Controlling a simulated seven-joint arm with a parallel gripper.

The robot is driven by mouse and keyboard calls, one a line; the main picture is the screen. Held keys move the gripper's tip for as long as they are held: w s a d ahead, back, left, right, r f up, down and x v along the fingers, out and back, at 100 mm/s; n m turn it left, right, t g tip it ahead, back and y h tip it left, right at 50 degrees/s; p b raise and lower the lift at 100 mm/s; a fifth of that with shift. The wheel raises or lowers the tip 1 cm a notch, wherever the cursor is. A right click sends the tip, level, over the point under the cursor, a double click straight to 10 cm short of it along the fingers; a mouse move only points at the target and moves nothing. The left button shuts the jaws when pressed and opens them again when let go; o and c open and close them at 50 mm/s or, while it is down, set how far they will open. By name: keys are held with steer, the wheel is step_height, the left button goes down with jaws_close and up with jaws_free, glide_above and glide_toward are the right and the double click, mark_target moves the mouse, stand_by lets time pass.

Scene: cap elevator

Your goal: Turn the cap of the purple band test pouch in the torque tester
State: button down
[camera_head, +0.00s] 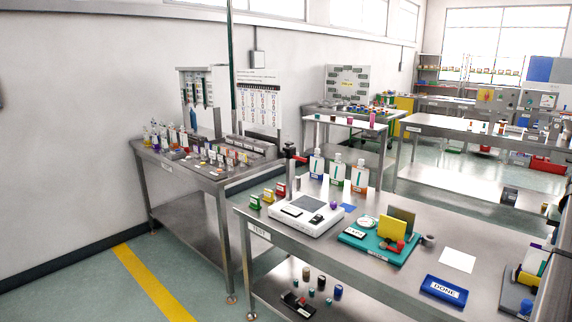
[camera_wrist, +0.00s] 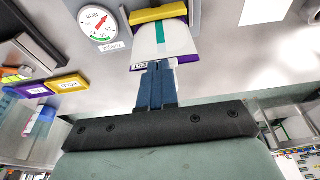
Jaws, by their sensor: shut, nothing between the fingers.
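In the wrist view, the pouch (camera_wrist: 148,42) is white with a green stripe and a purple band (camera_wrist: 190,61) at its near end. Its far end meets a yellow clamp (camera_wrist: 160,13) beside a round dial (camera_wrist: 98,22) with a red needle, apparently the torque tester. My gripper (camera_wrist: 157,66) is shut and empty. Its blue fingertips overlap the pouch's near edge in the picture; I cannot tell whether they touch. I cannot make out the cap. In the head view, a dark base (camera_head: 514,293) with a yellow block and white-and-purple item is cut off at the right edge.
In the head view, several pouches (camera_head: 337,172) stand behind a white device (camera_head: 300,222). A teal fixture (camera_head: 375,246) with a yellow panel is mid-table, near a blue DONE tray (camera_head: 444,291) and white sheet (camera_head: 458,260). Small tags (camera_wrist: 68,83) show left in the wrist view.

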steer(key=shift+w+d, duration=0.4)
steer(key=shift+w, duration=0.05)
stand_by(1.1)
steer(key=shift+w+a, duration=0.1)
stand_by(0.6)
steer(key=shift+s+a, duration=0.3)
stand_by(0.3)
steer(key=shift+r, duration=0.1)
step_height(320, 180, up, 6)
steer(key=shift+f, duration=0.1)
stand_by(0.4)
